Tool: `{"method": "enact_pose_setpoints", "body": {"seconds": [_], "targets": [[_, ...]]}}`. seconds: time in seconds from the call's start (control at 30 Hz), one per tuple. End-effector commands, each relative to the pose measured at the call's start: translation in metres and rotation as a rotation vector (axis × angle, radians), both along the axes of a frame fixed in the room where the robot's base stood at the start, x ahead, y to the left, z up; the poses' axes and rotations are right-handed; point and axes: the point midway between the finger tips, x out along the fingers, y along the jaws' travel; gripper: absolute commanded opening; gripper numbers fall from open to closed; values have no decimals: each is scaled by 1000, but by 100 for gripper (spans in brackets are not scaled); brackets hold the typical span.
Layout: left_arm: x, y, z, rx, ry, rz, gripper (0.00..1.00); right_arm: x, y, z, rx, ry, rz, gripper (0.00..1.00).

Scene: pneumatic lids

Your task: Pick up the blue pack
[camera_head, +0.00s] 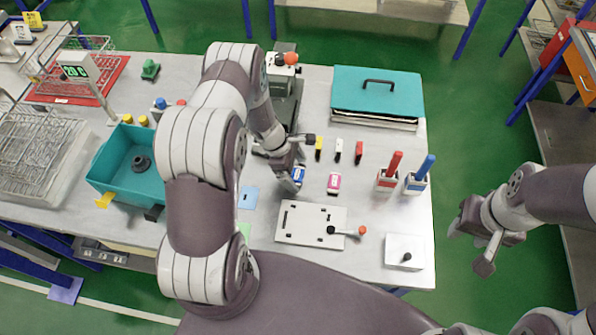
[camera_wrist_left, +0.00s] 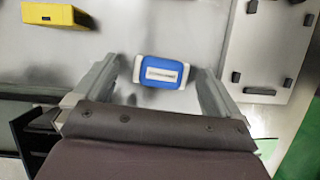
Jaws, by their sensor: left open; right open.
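The blue pack (camera_head: 299,174) lies on the grey table in the head view, partly hidden by my left gripper (camera_head: 287,176). It is blue with white ends and a pale label. In the left wrist view the blue pack (camera_wrist_left: 160,72) lies between the two open fingers of my left gripper (camera_wrist_left: 158,85), with a gap at each side. My left gripper is open and holds nothing. My right gripper (camera_head: 470,247) is open and empty, off the table's right side, far from the pack.
A pink pack (camera_head: 334,183) lies to the right of the blue one. A white plate with pegs (camera_head: 292,226) lies in front. Small yellow (camera_head: 318,149), white and red blocks stand behind. Red (camera_head: 388,181) and blue (camera_head: 416,184) handled holders stand at the right. A teal bin (camera_head: 110,172) is at the left.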

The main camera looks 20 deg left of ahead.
Motion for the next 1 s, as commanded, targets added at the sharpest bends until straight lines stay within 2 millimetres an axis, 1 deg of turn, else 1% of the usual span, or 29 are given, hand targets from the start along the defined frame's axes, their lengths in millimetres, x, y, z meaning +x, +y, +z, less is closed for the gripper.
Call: {"method": "enact_pose_setpoints", "body": {"seconds": [0.07, 0.23, 0.27, 0.3, 0.37, 0.4, 0.43, 0.77, 0.87, 0.97, 1.0], "targets": [[0, -2, -4, 0, 1, -1, 98, 0, 0, 1, 0, 1, 0, 43], [0, -2, -5, 0, 0, -1, 98, 0, 0, 0, 0, 1, 0, 43], [0, -2, -5, 0, 0, -1, 91, 0, 0, 0, 0, 1, 0, 43], [0, -2, -5, 0, 0, -1, 78, 0, 0, 0, 0, 1, 0, 43], [0, -2, -5, 0, 0, -1, 59, 0, 0, 0, 0, 1, 0, 43], [0, -2, -5, 0, 0, -1, 46, 0, 0, 0, 0, 1, 0, 43], [0, -2, -5, 0, 0, -1, 38, 0, 0, 0, 0, 1, 0, 43], [1, -2, -3, 0, -2, -1, 38, 0, 0, -1, 0, 0, 0, 43], [1, -1, 5, 1, -2, -1, 38, 0, 0, -5, 0, 0, 0, 43], [2, -1, 20, 1, -5, -1, 38, 0, 0, -11, 0, 1, 0, 43], [2, -1, 29, 1, -6, -3, 38, 0, 0, -14, 0, 1, 0, 43]]}}
